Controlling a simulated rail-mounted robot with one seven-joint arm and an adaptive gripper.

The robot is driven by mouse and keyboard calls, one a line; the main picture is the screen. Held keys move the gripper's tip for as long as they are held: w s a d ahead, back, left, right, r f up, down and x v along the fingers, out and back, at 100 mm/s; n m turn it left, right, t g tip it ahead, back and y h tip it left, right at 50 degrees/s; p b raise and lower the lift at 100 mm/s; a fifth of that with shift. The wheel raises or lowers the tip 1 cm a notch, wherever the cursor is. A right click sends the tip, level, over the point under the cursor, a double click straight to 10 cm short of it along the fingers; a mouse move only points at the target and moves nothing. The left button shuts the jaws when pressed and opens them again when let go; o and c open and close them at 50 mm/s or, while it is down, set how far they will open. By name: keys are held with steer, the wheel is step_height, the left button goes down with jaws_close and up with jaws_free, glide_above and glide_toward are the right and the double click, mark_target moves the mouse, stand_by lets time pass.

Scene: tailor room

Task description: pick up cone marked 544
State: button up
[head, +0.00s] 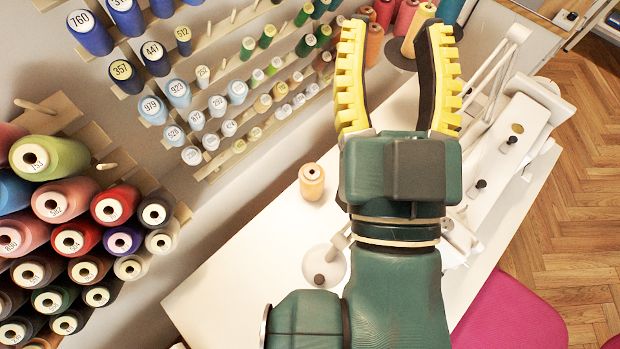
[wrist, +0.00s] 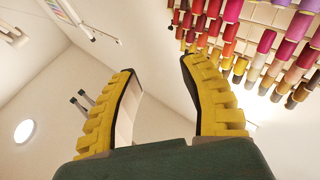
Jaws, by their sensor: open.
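My gripper (head: 396,40) is open and empty, fingers pointing up the picture with a wide gap between them. It also shows in the wrist view (wrist: 157,75), with nothing between the yellow-padded fingers. I cannot read the number 544 on any cone. A peach-orange cone (head: 312,182) stands alone on the white table (head: 245,262), left of my gripper and apart from it; its top label is too small to read. Several large cones are on the lower left rack, including a green one (head: 48,157), a red one (head: 116,204) and a purple one (head: 124,238).
A wall rack holds blue cones (head: 91,33) and smaller spools at the upper left. More cones (head: 418,30) stand behind my fingers. A white sewing machine (head: 508,150) is close on the right. A pink chair (head: 515,318) is at the front right. The table's left part is clear.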

steer(key=o, duration=0.9)
